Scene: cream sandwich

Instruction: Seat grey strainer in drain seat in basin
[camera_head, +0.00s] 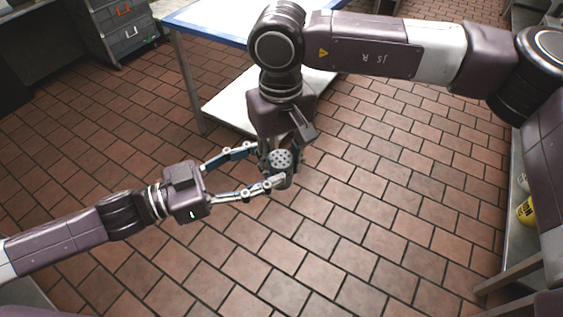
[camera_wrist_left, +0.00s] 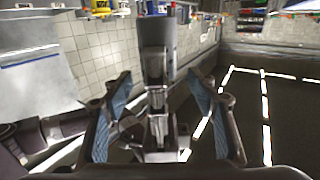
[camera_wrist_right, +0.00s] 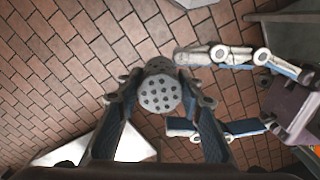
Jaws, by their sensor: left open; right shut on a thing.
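The grey strainer (camera_head: 281,161) is a short cylinder with a perforated round end, held in the air over the tiled floor. My right gripper (camera_wrist_right: 160,82) is shut on it, and the perforated end (camera_wrist_right: 159,94) faces the right wrist camera. My left gripper (camera_head: 266,166) is open, with one finger on either side of the strainer. The basin and drain seat are not recognisable in these views.
A white table with a blue edge (camera_head: 205,30) and a lower shelf (camera_head: 225,105) stands behind the grippers. Grey drawers (camera_head: 124,25) are at the back left. A yellow container (camera_head: 526,211) is at the right edge. The tiled floor (camera_head: 400,200) is clear.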

